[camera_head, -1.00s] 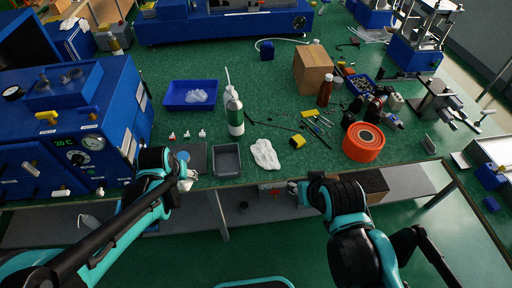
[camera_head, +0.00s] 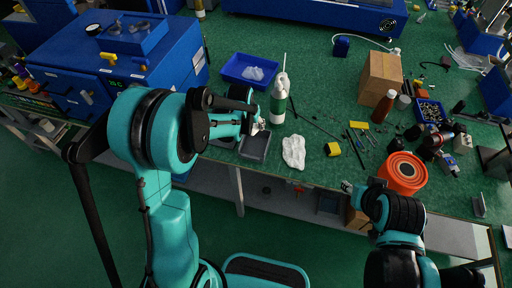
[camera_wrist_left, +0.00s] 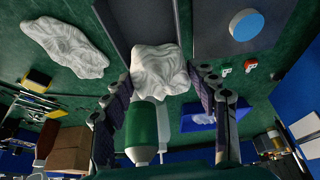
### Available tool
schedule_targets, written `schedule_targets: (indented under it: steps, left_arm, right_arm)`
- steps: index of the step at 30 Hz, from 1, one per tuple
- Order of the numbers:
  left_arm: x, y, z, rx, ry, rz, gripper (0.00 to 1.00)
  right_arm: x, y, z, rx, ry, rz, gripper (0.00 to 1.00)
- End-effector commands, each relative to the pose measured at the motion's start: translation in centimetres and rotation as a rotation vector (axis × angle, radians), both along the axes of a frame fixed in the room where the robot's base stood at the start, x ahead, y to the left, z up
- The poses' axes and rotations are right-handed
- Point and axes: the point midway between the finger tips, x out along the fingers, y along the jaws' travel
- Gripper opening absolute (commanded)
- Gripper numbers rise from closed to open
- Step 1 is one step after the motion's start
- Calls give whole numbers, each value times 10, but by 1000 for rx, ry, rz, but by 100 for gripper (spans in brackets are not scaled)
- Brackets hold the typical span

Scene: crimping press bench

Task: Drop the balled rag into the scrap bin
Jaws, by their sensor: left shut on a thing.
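My left gripper (camera_wrist_left: 163,82) is shut on the white balled rag (camera_wrist_left: 158,66), which bulges out between its fingertips in the left wrist view. In the head view the gripper (camera_head: 256,127) is over the back of a small grey bin (camera_head: 257,146), beside the green-and-white bottle (camera_head: 278,105). The grey bin's dark edge shows behind the rag in the wrist view (camera_wrist_left: 125,20). A blue bin (camera_head: 231,71) holding clear, crumpled scraps stands farther back. I cannot tell which bin is the scrap bin. My right gripper (camera_head: 347,187) is low at the bench's front edge, its jaws unclear.
A flat white cloth (camera_head: 293,152) lies right of the grey bin. A blue machine (camera_head: 120,65) stands at the left.

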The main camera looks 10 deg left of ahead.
Motion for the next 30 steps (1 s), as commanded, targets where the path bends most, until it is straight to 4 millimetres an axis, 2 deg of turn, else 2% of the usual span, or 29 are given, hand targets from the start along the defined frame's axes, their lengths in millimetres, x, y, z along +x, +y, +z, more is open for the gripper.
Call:
schedule_targets:
  steps: [1,6,14,15,18,30]
  left_arm:
    - [0,0,-11,0,0,0,39]
    - [0,0,-24,0,0,0,39]
    - [0,0,-24,0,0,0,39]
    - [0,0,-24,0,0,0,61]
    - [0,0,-24,0,0,0,83]
    - [-2,0,-18,0,0,0,83]
  right_arm:
    - [0,0,-9,0,0,0,40]
    - [0,0,-17,0,0,0,40]
    - [0,0,-17,0,0,0,40]
    - [0,0,-17,0,0,0,40]
    - [0,0,-17,0,0,0,40]
    - [0,0,-17,0,0,0,40]
